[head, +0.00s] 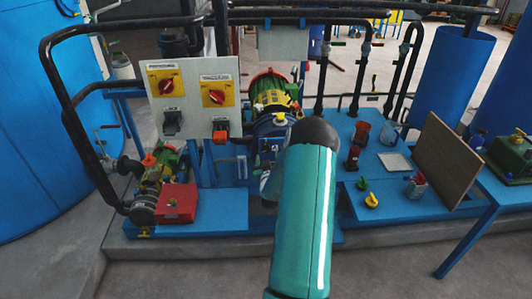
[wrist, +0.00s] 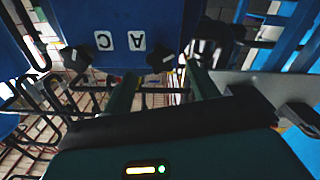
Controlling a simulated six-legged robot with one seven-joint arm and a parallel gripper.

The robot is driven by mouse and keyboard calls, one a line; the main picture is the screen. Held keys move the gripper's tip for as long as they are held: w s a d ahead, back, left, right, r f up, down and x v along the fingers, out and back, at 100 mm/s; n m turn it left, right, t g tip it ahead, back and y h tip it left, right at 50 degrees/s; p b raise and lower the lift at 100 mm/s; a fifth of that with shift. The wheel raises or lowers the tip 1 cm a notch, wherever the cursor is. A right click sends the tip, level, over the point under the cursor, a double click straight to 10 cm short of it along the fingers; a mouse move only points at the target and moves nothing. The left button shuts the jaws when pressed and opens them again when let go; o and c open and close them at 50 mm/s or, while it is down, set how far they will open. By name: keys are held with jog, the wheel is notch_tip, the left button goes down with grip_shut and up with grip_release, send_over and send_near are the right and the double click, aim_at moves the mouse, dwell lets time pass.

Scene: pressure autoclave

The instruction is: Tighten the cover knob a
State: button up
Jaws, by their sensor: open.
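In the wrist view a blue cover (wrist: 120,15) fills the upper left, with white labels A and C shown upside down. A black knob (wrist: 160,59) sits at its lower edge next to the A label (wrist: 137,40). A second black knob (wrist: 75,58) sits near the C label (wrist: 104,40). My gripper (wrist: 160,72) is open, with one green finger on each side of the knob by A. I cannot tell whether the fingers touch it. In the head view my teal arm hides the gripper and the cover knobs.
A panel (head: 225,75) with two red switches stands left of my arm, above a red box (head: 177,203). A blue table (head: 350,205) at right holds small valves and a brown board (head: 447,160). Black pipes (head: 130,22) run across the top. Large blue tanks stand at both sides.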

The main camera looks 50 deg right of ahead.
aim_at(266, 149)
jog(key=shift+x, duration=2.1)
jog(key=c, duration=1)
